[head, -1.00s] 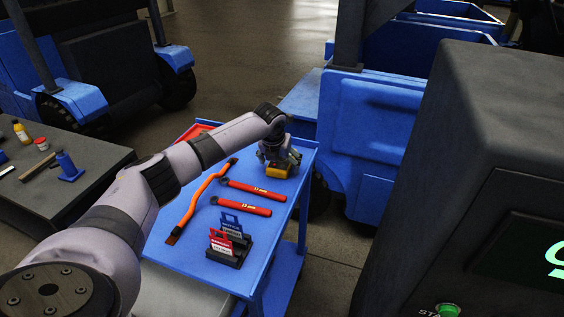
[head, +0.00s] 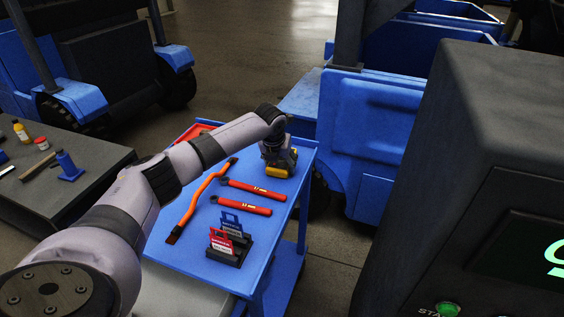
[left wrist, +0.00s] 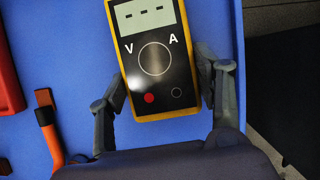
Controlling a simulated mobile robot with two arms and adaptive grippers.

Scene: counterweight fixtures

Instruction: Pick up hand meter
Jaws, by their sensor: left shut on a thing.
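The hand meter (left wrist: 155,62) is a yellow and black device with a grey display and a round dial, marked V and A. In the left wrist view it lies between the two fingers of my left gripper (left wrist: 160,95), which is shut on its sides. In the head view the hand meter (head: 277,171) shows as a yellow edge under my left gripper (head: 279,163), at the far right end of the blue cart top (head: 195,247). I cannot tell whether the meter is clear of the cart. My right gripper is not in view.
A black holder with red and blue tags (head: 225,240) stands in front. A red tray (head: 196,132) sits at the back. A dark machine (head: 480,170) stands at right.

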